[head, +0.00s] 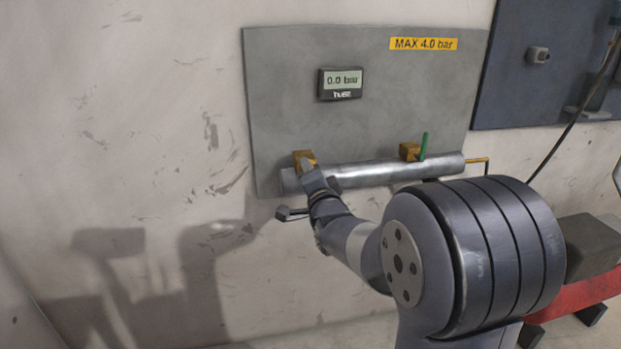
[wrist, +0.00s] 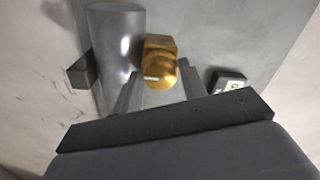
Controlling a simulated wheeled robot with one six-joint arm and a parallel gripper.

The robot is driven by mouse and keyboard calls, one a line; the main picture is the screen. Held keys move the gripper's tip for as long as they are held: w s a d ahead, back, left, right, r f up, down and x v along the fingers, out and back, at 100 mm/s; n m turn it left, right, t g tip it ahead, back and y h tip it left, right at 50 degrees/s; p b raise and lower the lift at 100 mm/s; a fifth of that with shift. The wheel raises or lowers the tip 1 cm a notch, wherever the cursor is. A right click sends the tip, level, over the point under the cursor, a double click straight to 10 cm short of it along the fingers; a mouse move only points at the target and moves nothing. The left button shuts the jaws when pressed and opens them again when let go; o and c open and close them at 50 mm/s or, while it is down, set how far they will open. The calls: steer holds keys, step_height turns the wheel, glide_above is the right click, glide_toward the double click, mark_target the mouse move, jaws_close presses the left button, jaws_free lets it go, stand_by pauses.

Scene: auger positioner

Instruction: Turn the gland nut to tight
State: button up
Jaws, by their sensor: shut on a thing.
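The brass gland nut (wrist: 159,72) sits beside the grey metal pipe (wrist: 116,45) in the wrist view, with a pale mark on its face. My gripper (wrist: 158,88) has one finger on each side of the nut and is shut on it. In the head view the brass block (head: 303,158) shows at the left end of the pipe (head: 385,171), and my gripper (head: 309,170) reaches it from below. My gripper hides part of the nut there.
A gauge (head: 341,83) on the grey panel (head: 290,110) reads 0.0 bar. A yellow label (head: 423,44) says MAX 4.0 bar. Another brass fitting (head: 409,151) with a green lever (head: 424,146) stands on the pipe to the right. A dark panel (head: 510,90) hangs at right.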

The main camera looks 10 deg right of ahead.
stand_by(0.4)
steer(key=o, duration=0.8)
steer(key=s+p, duration=0.1)
steer(key=s, duration=0.9)
steer(key=shift+s+f, duration=0.15)
steer(key=shift+s, duration=0.25)
steer(key=shift+w, duration=0.1)
steer(key=w, duration=1)
steer(key=shift+w+r+b, duration=0.2)
steer(key=shift+w+b, duration=0.1)
steer(key=shift+b, duration=0.15)
